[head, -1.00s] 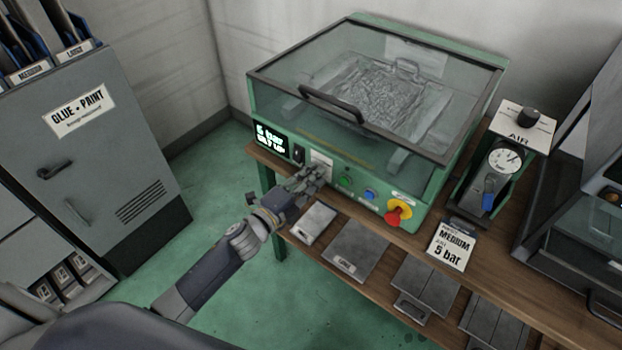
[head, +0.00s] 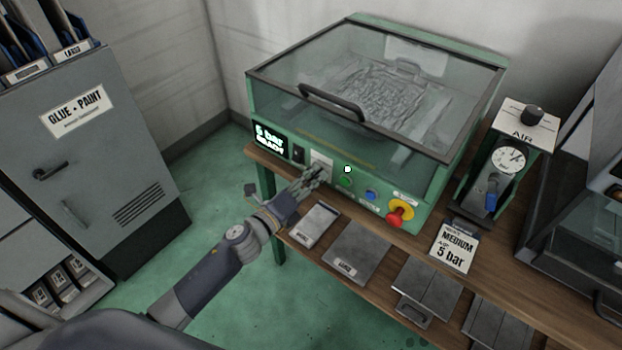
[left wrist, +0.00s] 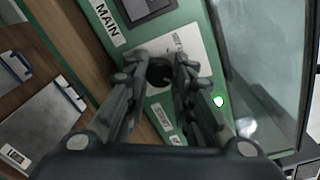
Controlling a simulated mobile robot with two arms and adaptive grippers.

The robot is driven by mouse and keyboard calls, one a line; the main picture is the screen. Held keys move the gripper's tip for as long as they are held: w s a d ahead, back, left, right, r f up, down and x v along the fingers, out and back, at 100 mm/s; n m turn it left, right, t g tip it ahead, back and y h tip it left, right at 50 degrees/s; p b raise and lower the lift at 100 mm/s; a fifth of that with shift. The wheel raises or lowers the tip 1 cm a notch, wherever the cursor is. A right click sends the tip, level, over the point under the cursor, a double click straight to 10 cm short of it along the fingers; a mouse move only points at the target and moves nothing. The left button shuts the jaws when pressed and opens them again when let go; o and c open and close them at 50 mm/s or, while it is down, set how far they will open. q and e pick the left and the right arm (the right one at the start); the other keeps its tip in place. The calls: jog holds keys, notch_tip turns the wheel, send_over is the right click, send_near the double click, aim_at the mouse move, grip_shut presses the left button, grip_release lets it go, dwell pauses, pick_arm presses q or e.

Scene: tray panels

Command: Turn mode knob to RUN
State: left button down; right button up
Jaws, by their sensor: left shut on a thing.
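The green machine (head: 440,195) with a clear lid stands on the wooden bench. My left gripper (head: 318,177) is at its front panel, just left of the green button (head: 345,182). In the left wrist view, my left gripper (left wrist: 160,82) has its fingers closed on both sides of the dark round mode knob (left wrist: 160,72), which sits on a pale plate (left wrist: 190,40). The fingers hide the knob in the head view. Its pointer and the RUN mark cannot be made out. The display (head: 270,140) reads "5 bar READY". My right gripper is not in view.
A blue button (head: 371,195) and a red emergency stop (head: 397,213) sit to the right. The MAIN switch (head: 299,155) is left of the gripper. An air gauge (head: 509,157) and flat grey plates (head: 357,250) are on the bench.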

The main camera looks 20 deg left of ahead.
pick_arm(q)
jog(key=shift+f, duration=0.1)
jog(key=c, duration=1.3)
grip_release()
jog(key=shift+s, duration=0.1)
jog(key=v, duration=1.2)
